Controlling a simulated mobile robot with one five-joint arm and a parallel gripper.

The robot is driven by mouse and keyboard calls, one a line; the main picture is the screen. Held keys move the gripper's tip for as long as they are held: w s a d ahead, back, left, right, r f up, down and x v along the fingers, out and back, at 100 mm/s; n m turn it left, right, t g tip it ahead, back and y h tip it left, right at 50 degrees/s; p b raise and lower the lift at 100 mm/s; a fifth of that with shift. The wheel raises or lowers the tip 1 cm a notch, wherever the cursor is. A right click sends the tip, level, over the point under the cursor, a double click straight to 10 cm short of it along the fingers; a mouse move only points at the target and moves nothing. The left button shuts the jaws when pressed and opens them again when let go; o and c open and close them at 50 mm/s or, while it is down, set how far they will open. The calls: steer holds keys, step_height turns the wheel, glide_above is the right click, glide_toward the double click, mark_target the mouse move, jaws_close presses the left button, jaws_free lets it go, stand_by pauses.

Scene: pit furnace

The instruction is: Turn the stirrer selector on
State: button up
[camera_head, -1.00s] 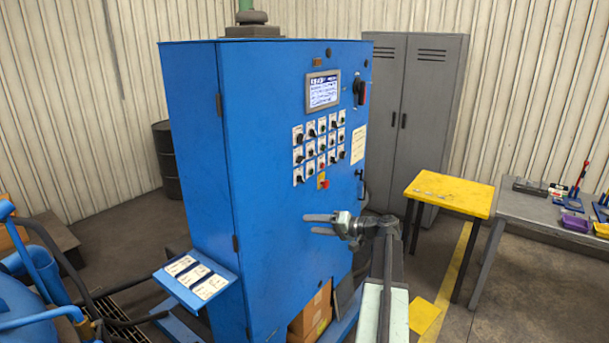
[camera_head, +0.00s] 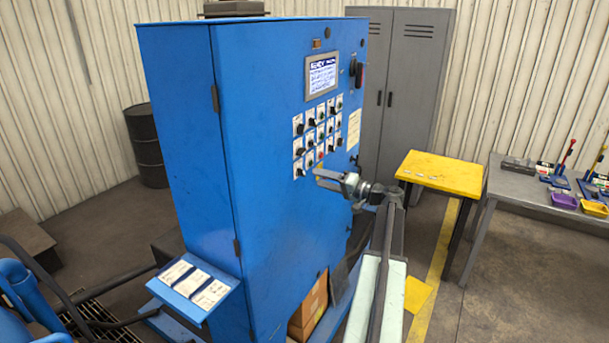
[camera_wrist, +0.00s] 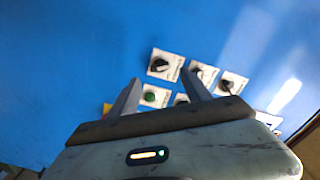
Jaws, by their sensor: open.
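A grid of small white plates with black selector knobs (camera_head: 311,122) and a few coloured buttons is on the front of the blue cabinet (camera_head: 265,180). The labels are too small to read, so I cannot tell which knob is the stirrer selector. My gripper (camera_head: 321,179) is open and empty, just in front of the lower part of this grid. In the wrist view, the fingers (camera_wrist: 160,78) point at the panel. A black knob (camera_wrist: 160,65) shows near the gap between the fingertips, with a green button (camera_wrist: 150,97) below it. Other knobs are partly hidden by the right finger and gripper body.
A lit display (camera_head: 322,76) is above the knobs. A tilted blue shelf with cards (camera_head: 195,284) juts from the cabinet's lower left. A yellow table (camera_head: 440,171) and a grey bench (camera_head: 520,188) stand to the right. A cardboard box (camera_head: 310,303) is low in the cabinet.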

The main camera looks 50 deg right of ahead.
mark_target(304, 173)
steer(key=x, duration=0.5)
steer(key=shift+w+a, duration=0.1)
steer(key=shift+w, duration=0.3)
jaws_close()
steer(key=m, duration=0.5)
steer(key=shift+m, duration=0.3)
steer(key=m, duration=0.6)
stand_by(0.4)
jaws_free()
